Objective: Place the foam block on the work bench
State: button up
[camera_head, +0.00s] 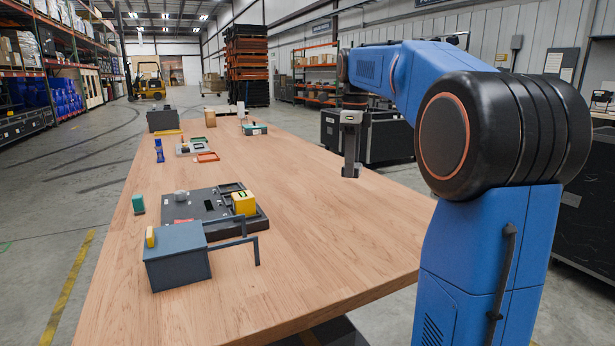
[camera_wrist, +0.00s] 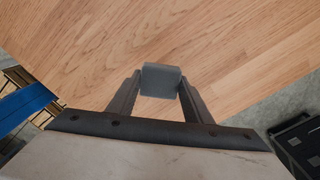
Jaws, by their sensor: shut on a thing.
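The foam block (camera_wrist: 161,78) is a small grey block, held between the two dark fingers of my gripper (camera_wrist: 160,97) in the wrist view. The gripper is shut on it and the block sticks out past the fingertips. In the head view my gripper (camera_head: 350,170) points down over the right part of the wooden work bench (camera_head: 300,215); the block is hard to make out there. The bench top also fills the upper part of the wrist view (camera_wrist: 80,50). I cannot tell whether the block touches the bench.
A grey box with bar handles (camera_head: 177,264) and a dark tray (camera_head: 205,207) with a yellow block (camera_head: 244,203) stand at the near left of the bench. A green block (camera_head: 138,204) lies beside them. Smaller items lie farther back. The bench around my gripper is clear.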

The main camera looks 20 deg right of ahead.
aim_at(349, 207)
jog(key=shift+f, duration=4.8)
jog(key=shift+f, duration=0.1)
jog(key=o, duration=1)
notch_tip(349, 207, up, 12)
jog(key=shift+r, duration=0.1)
jog(key=shift+s, duration=0.1)
